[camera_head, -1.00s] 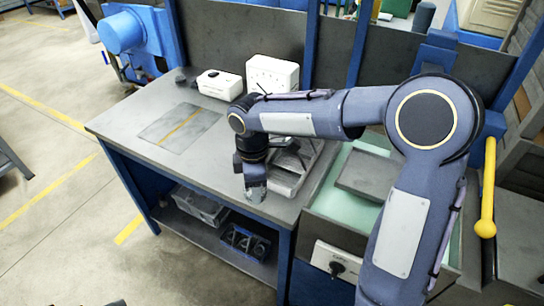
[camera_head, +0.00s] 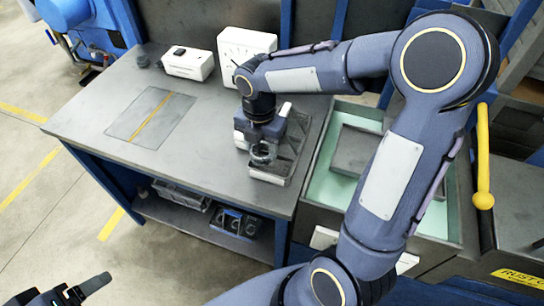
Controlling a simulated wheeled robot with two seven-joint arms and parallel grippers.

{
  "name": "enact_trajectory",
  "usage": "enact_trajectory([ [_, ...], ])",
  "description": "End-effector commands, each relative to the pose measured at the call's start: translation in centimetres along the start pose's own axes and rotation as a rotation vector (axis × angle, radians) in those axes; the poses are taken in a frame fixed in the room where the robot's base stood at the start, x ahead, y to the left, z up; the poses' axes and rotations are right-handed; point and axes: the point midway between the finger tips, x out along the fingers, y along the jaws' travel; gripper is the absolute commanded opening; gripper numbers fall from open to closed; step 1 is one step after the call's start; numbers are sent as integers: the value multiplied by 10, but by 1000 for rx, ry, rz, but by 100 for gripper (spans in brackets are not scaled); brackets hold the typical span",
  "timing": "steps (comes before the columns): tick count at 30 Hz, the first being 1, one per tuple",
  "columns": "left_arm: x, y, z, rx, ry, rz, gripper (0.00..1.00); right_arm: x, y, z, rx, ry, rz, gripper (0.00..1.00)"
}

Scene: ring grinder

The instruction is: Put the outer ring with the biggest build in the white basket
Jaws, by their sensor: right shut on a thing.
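My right gripper (camera_head: 262,150) points down at the right part of the grey workbench. It is shut on a dark metal ring (camera_head: 263,156), partly hidden by the fingers. The ring is at the grey metal holder (camera_head: 292,150); I cannot tell whether they touch. The ring's size against others cannot be judged. A pale, greyish-white basket (camera_head: 178,196) stands on the shelf under the bench, partly covered by the bench top. My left gripper (camera_head: 72,292) shows only in part at the bottom left corner, away from the bench; its opening is unclear.
A dark bin (camera_head: 236,222) with round parts stands right of the basket on the shelf. White boxes (camera_head: 188,63) (camera_head: 243,50) stand at the bench's back. A flat plate with a yellow line (camera_head: 151,118) lies left. A green-lined tray (camera_head: 345,115) is at the right.

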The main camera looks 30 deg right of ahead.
Motion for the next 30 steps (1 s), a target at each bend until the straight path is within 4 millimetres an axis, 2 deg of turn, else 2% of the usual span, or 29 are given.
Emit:
enact_trajectory([
  [3,-1,0,0,0,0,0,77,16,-10,10,3,1,-1,24],
  [11,-2,1,-1,0,0,0,77,36,-22,21,3,1,-1,24],
  [16,0,0,0,0,0,0,77,61,-20,20,0,2,-1,24],
  [29,2,-1,1,0,0,0,77,69,-20,20,1,-1,2,24],
  [30,2,-1,1,0,0,0,77,68,-20,20,1,-1,2,54],
])
